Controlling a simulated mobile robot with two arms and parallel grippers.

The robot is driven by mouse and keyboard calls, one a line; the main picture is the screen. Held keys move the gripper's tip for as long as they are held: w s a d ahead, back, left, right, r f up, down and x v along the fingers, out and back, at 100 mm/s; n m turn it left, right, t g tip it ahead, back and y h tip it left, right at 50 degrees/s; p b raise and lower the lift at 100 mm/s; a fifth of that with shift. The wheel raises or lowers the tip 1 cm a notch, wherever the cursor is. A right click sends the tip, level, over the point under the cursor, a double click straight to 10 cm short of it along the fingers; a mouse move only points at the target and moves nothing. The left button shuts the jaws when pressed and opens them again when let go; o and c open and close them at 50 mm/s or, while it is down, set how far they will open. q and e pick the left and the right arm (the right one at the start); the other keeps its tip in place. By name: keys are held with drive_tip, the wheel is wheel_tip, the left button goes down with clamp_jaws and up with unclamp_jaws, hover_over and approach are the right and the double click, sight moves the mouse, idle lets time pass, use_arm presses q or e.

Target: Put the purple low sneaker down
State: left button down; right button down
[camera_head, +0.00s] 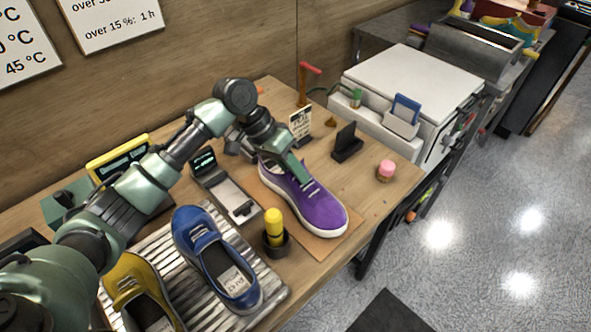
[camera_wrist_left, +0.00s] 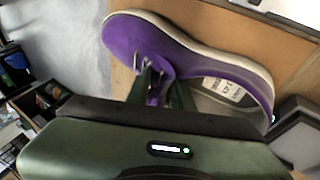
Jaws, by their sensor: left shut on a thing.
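The purple low sneaker (camera_head: 315,208) with a white sole lies upright on a brown mat (camera_head: 336,249) on the wooden table (camera_head: 385,205), or very close above it; I cannot tell whether the sole touches. My left gripper (camera_head: 301,172) reaches down onto the shoe near its laces and opening and is shut on it. In the left wrist view the purple sneaker (camera_wrist_left: 205,59) lies across the picture, toe to the left, with a printed label inside. The left fingers (camera_wrist_left: 160,88) are at the tongue and laces. My right gripper is not in view.
A blue sneaker (camera_head: 212,255) and a yellow sneaker (camera_head: 142,292) stand on a slatted rack (camera_head: 262,299). A yellow-topped tool in a dark cup (camera_head: 274,238), a pink-topped jar (camera_head: 386,170) and a black holder (camera_head: 347,148) stand near the purple shoe. A digital scale (camera_head: 229,193) is behind.

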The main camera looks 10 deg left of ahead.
use_arm(q)
drive_tip(key=shift+f, duration=0.15)
drive_tip(key=c, duration=1.1)
unclamp_jaws()
drive_tip(key=shift+c, duration=0.2)
